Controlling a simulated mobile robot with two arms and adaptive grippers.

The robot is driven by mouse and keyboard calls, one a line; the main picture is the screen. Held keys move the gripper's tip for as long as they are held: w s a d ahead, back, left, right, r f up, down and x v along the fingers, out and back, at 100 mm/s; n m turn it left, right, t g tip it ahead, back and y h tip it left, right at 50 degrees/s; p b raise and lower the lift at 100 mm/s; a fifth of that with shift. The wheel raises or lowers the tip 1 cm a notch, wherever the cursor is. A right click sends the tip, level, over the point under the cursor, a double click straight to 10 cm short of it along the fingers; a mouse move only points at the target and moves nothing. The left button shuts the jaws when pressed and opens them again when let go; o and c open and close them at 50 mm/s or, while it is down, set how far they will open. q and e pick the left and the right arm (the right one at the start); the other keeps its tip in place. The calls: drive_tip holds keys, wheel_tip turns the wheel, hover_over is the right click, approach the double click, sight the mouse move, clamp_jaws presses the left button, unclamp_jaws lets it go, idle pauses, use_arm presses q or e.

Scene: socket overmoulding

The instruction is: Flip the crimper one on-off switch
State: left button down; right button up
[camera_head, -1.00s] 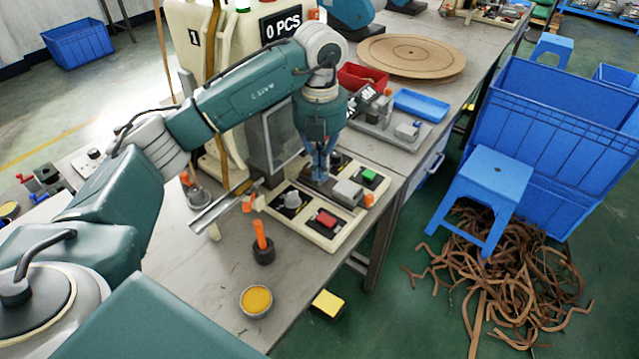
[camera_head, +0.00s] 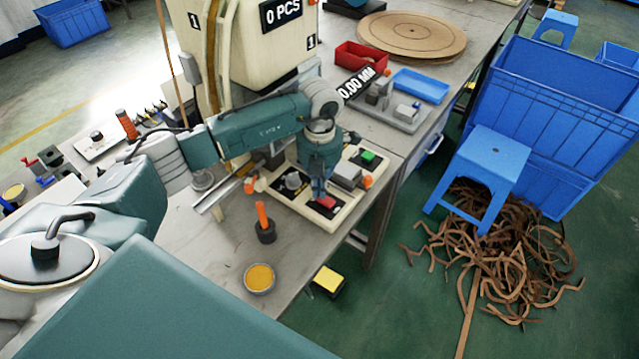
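Crimper one (camera_head: 268,55) is the cream machine marked "1" with a "0 PCS" display, at the back of the bench. Its cream control base (camera_head: 330,222) carries a red button (camera_head: 325,203) at the front, a green button (camera_head: 368,157) at the back right and a grey knob (camera_head: 293,180) on a dark plate at the left. I cannot tell which control is the on-off switch. My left gripper (camera_head: 319,191) points down just above or at the red button; contact is unclear. Its fingertips are too small to read. My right gripper is out of view.
An orange-handled tool (camera_head: 263,222) stands upright and a round yellow-filled dish (camera_head: 259,278) sits on the bench front. A metal chute (camera_head: 225,190) lies left of the panel. A grey block (camera_head: 346,175) is close right of the gripper. Blue and red trays stand behind.

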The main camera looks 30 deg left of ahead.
use_arm(q)
drive_tip(key=shift+a+f+h+b, duration=0.2)
drive_tip(key=shift+f+h+b, duration=0.1)
drive_tip(key=shift+f+b, duration=0.25)
drive_tip(key=shift+s+d+r, duration=0.1)
drive_tip(key=shift+r, duration=0.15)
drive_tip(key=shift+d, duration=0.15)
drive_tip(key=shift+d+r+p, duration=0.35)
drive_tip(key=shift+d, duration=0.25)
